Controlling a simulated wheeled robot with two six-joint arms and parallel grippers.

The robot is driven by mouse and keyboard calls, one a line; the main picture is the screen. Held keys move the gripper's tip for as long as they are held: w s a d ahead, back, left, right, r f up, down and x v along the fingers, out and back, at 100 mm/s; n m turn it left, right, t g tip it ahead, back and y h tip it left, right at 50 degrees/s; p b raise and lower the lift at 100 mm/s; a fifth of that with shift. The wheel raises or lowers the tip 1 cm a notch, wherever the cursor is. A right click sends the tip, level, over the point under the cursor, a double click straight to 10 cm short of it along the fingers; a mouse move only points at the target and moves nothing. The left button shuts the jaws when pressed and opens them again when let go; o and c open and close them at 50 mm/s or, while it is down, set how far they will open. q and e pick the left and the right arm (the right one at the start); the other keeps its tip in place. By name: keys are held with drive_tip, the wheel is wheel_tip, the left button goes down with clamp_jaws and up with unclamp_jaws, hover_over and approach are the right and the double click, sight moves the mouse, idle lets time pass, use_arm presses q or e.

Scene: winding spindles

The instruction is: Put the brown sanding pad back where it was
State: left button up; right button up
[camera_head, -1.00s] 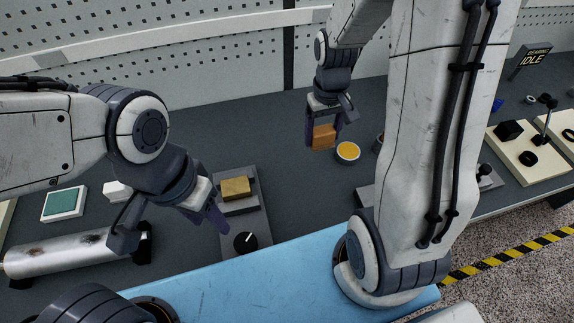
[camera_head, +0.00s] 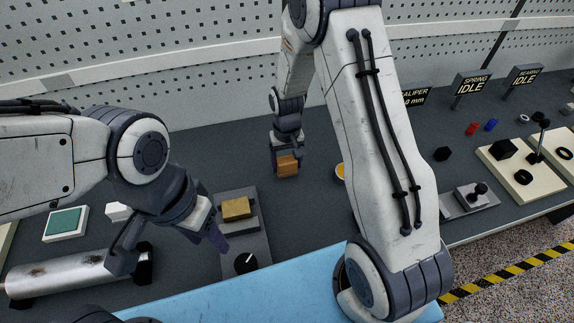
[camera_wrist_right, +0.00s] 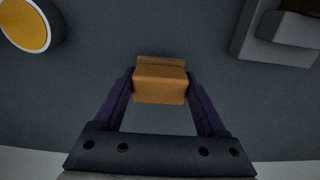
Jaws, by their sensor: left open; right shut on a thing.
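The brown sanding pad (camera_head: 287,166) is an orange-brown block. My right gripper (camera_head: 286,153) is shut on it above the back middle of the table. In the right wrist view the pad (camera_wrist_right: 160,82) sits between the two fingers of my right gripper (camera_wrist_right: 160,90), with dark table surface around it. My left gripper (camera_head: 212,228) is open and empty, tilted down beside a grey fixture with a dial. Part of its fingers is hidden by its own wrist.
The grey fixture (camera_head: 251,232) carries a tan block (camera_head: 236,208) and a black knob. A yellow-topped round container (camera_head: 340,171) is partly behind my right arm; it also shows in the wrist view (camera_wrist_right: 25,25). A metal cylinder (camera_head: 75,272) and a green pad in a white tray (camera_head: 65,222) stand left.

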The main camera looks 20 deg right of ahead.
wheel_tip(320, 180, down, 2)
drive_tip(key=shift+f, duration=0.1)
